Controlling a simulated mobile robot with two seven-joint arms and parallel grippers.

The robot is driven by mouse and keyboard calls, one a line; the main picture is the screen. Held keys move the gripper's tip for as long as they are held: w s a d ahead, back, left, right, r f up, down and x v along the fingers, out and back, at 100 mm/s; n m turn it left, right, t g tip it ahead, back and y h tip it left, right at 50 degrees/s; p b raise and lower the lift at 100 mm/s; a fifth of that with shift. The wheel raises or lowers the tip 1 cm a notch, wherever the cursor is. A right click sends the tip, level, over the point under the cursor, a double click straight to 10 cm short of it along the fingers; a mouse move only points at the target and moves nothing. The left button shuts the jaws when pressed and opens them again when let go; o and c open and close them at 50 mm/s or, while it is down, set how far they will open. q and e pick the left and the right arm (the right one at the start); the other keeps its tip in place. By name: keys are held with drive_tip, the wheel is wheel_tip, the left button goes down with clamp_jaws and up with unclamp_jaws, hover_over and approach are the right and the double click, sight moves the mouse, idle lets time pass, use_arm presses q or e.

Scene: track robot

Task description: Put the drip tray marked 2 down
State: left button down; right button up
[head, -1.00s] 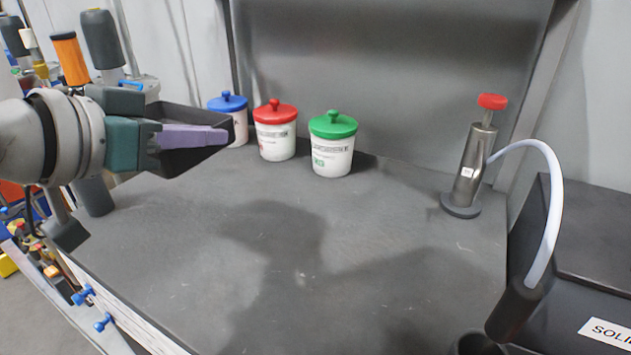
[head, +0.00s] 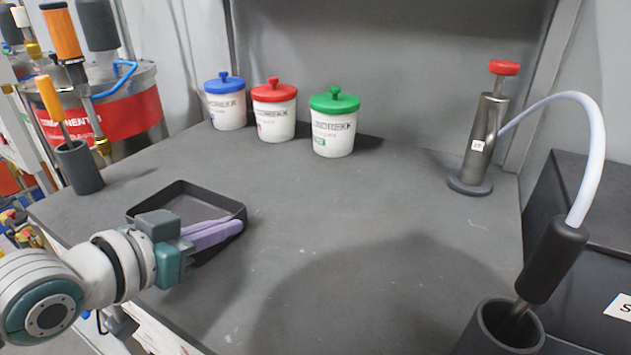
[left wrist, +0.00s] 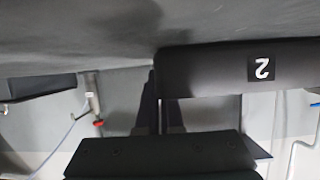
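The drip tray (head: 171,194) is a shallow, dark, open tray at the left of the grey bench top (head: 330,230). In the left wrist view its wall (left wrist: 215,72) bears an upside-down mark 2 (left wrist: 261,68). My left gripper (head: 228,232), with purple fingers, is shut on the tray's near wall. The tray is level and low over the bench; I cannot tell whether its underside touches it. The gripper hides part of the near wall. My right gripper is not in view.
White jars with blue (head: 225,104), red (head: 274,112) and green (head: 333,124) lids stand at the back. A metal pump bottle (head: 482,145) stands back right. A dark cup (head: 72,168) stands at the left edge. The bench middle is clear.

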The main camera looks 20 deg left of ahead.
use_arm(q)
drive_tip(key=shift+f, duration=0.2)
drive_tip(key=c, duration=1.1)
unclamp_jaws()
drive_tip(key=shift+r, duration=0.1)
drive_tip(key=shift+r, duration=0.2)
drive_tip(key=p+v, duration=0.3)
drive_tip(key=v, duration=0.8)
drive_tip(key=shift+s, duration=0.35)
drive_tip(key=s+d+g, duration=0.4)
drive_tip(key=s+g, duration=0.1)
drive_tip(key=s+d+m+g, duration=0.1)
drive_tip(key=s+d+g, duration=0.3)
drive_tip(key=s+d, duration=0.1)
drive_tip(key=shift+s+d+g+y, duration=0.1)
drive_tip(key=shift+d+g+y, duration=0.2)
drive_tip(key=shift+g+y, duration=0.1)
